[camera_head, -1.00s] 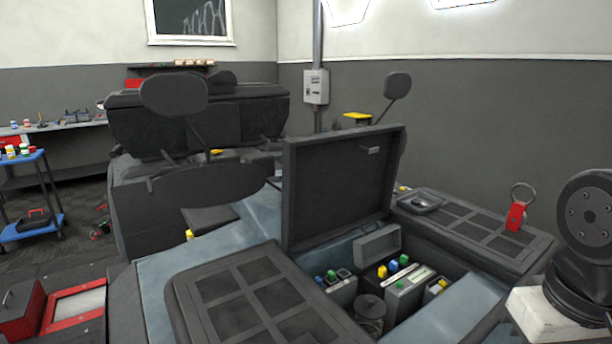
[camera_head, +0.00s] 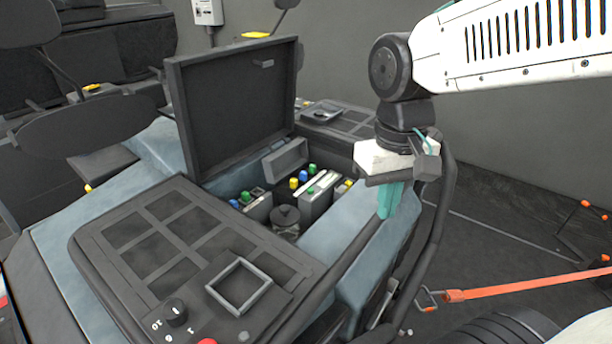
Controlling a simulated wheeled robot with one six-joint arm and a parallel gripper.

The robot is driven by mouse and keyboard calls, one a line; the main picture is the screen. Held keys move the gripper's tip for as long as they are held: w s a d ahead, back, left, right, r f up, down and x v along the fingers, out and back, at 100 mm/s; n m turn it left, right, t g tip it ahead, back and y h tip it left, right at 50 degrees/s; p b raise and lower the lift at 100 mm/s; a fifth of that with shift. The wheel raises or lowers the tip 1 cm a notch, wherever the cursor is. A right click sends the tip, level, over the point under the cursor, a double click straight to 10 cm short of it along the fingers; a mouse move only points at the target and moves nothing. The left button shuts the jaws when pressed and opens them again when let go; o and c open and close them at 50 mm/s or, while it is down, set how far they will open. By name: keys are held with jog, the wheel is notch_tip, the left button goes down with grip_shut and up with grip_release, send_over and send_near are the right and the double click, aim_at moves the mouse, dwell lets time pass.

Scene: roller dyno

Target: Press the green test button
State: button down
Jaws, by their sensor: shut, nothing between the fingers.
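My gripper (camera_head: 389,199) has teal fingers that point down and are shut with nothing between them. It is above the right edge of the blue-grey vehicle body, to the right of an open compartment. Inside the compartment stand several grey modules with coloured caps or buttons on top. Green ones show on the left module (camera_head: 246,196), at the back (camera_head: 313,168) and on the middle module (camera_head: 311,190). I cannot tell which of these, if any, is the test button. My gripper is apart from all of them.
The compartment's raised dark lid (camera_head: 237,105) stands behind it. A gridded panel (camera_head: 125,232) in front carries a square frame (camera_head: 239,286) and a black knob (camera_head: 174,312); a red button (camera_head: 207,341) is cut by the lower edge. An orange strap (camera_head: 530,284) crosses at right.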

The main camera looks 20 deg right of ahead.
jog(key=w+a+m, duration=0.1)
jog(key=w+m, duration=0.4)
jog(key=w, duration=0.9)
jog(key=w+a+f+m, duration=0.1)
jog(key=w+m, duration=0.5)
jog(key=w, duration=0.8)
jog(key=shift+w+a, duration=0.15)
jog(key=shift+a, duration=0.45)
jog(key=shift+f, duration=0.1)
send_near(308, 195)
notch_tip(308, 195, down, 5)
jog(key=shift+f, duration=0.25)
